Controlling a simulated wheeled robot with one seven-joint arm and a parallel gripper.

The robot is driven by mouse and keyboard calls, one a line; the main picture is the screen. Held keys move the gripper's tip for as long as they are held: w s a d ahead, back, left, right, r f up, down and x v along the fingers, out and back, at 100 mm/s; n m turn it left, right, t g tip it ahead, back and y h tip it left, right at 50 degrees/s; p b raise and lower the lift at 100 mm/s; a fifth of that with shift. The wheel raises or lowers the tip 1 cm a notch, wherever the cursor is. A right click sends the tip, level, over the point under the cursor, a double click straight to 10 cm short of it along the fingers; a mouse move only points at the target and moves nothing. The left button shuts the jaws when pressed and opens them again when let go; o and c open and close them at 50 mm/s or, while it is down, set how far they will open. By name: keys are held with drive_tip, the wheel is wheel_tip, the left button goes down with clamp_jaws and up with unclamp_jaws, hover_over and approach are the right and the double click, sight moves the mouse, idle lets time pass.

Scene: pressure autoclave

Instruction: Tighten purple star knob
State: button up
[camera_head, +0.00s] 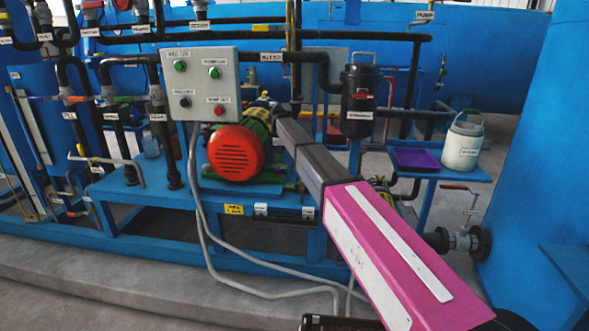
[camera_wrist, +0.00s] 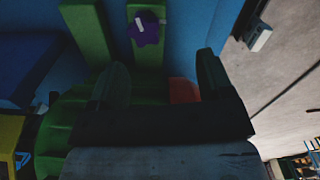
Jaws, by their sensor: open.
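The purple star knob (camera_wrist: 147,30) shows in the wrist view at the upper middle. It is dark purple with a pale mark on it and sits in front of a green upright bracket (camera_wrist: 143,58). My gripper (camera_wrist: 160,70) is open, its two dark fingers wide apart. The knob appears beyond the fingertips, between their directions, and not in their grip. Nothing shows held in the fingers. In the head view I cannot make out the knob or the gripper; my arm reaches toward the red-ended pump motor (camera_head: 236,153) and covers part of that area.
A grey control box (camera_head: 201,84) with buttons stands left of my arm, with grey cables below it. A black strainer (camera_head: 358,100) stands to the right. A blue shelf holds a purple tray (camera_head: 415,160) and a white canister (camera_head: 462,147). Bare floor shows right in the wrist view.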

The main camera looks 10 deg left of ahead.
sight(279, 170)
drive_tip(key=shift+n, duration=0.5)
drive_tip(key=f, duration=0.3)
drive_tip(key=w+f, duration=0.1)
drive_tip(key=f, duration=0.1)
drive_tip(key=w+f, duration=0.1)
drive_tip(key=f, duration=0.2)
drive_tip(key=shift+w+a+f, duration=0.2)
drive_tip(key=shift+a+f, duration=0.15)
drive_tip(key=shift+a, duration=0.05)
drive_tip(key=c, duration=0.9)
